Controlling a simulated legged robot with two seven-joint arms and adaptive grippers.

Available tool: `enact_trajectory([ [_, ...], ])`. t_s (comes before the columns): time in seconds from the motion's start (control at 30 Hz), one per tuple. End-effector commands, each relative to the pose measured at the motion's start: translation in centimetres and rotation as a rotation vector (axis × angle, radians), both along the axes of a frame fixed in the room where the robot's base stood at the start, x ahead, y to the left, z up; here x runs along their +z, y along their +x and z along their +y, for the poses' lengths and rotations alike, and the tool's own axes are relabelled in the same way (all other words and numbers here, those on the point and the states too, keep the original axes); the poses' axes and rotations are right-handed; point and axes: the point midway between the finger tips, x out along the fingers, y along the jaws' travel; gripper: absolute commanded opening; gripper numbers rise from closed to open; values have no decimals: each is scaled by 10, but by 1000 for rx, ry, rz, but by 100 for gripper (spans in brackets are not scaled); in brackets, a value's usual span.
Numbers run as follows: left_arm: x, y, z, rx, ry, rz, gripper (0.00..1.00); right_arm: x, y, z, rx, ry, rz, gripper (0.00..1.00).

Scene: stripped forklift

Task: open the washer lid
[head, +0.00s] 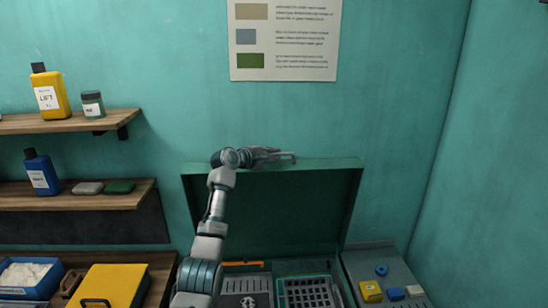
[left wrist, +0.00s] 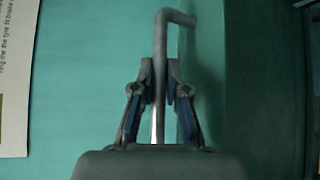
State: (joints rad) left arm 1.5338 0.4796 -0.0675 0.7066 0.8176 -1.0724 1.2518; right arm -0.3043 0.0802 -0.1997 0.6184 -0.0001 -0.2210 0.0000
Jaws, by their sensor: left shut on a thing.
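The washer lid (head: 300,215) is a dark green panel standing raised, close to upright, behind the open washer. Its grey bar handle (left wrist: 177,17) shows in the left wrist view, bent at the far end, with its rod running back between my fingers. My left gripper (head: 272,155) is at the lid's top edge, shut on this handle. It also shows in the left wrist view (left wrist: 160,80), a finger on each side of the rod. My arm covers the lid's left part. My right gripper is not in view.
The open washer holds a grey grid basket (head: 308,292) and an orange-handled tool (head: 243,264). A side shelf (head: 370,262) at right carries small yellow, blue and white items. Wall shelves (head: 60,122) with bottles, a blue bin (head: 30,278) and a yellow case (head: 112,285) are at left.

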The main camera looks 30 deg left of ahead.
Motion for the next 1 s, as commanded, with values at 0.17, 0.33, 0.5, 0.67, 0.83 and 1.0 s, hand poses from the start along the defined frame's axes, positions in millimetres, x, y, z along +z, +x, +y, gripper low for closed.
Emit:
enact_trajectory([
  [0.17,-6,1,3,4,1,11,0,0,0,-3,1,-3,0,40],
  [0.33,-6,1,3,3,2,10,31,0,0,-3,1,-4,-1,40],
  [0.5,-4,1,2,2,1,7,39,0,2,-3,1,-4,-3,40],
  [0.67,-3,0,2,1,1,3,39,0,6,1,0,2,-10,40],
  [0.83,1,-9,3,1,1,0,39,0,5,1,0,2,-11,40],
  [1.0,6,-33,9,2,3,-1,39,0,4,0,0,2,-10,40],
])
